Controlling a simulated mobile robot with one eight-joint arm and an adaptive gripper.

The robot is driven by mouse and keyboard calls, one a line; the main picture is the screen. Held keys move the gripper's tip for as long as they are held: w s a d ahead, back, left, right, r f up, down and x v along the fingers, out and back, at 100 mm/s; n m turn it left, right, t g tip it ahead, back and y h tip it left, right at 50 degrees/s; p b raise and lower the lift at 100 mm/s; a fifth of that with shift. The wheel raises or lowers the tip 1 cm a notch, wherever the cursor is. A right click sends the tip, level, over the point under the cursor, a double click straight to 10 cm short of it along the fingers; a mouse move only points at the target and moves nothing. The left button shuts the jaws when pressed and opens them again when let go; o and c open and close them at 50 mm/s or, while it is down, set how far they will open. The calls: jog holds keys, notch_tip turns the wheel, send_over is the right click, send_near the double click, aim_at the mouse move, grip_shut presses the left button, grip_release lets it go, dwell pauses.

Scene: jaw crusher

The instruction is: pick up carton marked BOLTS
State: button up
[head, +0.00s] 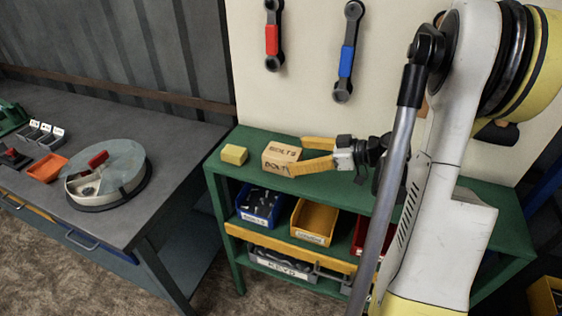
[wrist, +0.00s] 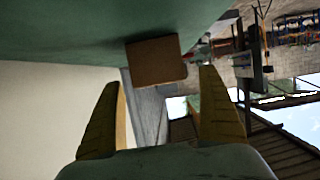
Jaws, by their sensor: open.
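The carton marked BOLTS (head: 276,155) is a small tan box standing on the green shelf unit's top. In the wrist view the carton (wrist: 157,62) shows as a brown block against the green surface, between my two fingertips with gaps on both sides. My gripper (head: 299,154) is open and sideways at the carton's right end, with yellow fingers spread. In the head view the near finger lies in front of the carton's right part. My gripper also shows in the wrist view (wrist: 158,76), with nothing held. Whether the fingers reach past the carton's near face is unclear.
A yellow block (head: 234,154) sits just left of the carton. Blue (head: 260,205), yellow (head: 313,222) and red bins stand on the shelf below. Wrenches hang on the panel behind. A grey bench (head: 150,210) with a round tray is at left.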

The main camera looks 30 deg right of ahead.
aim_at(283, 155)
jog(key=b+x, duration=0.1)
jog(key=x, duration=0.4)
jog(key=shift+w+b, duration=0.1)
jog(key=shift+b, duration=0.25)
jog(key=c, duration=1.5)
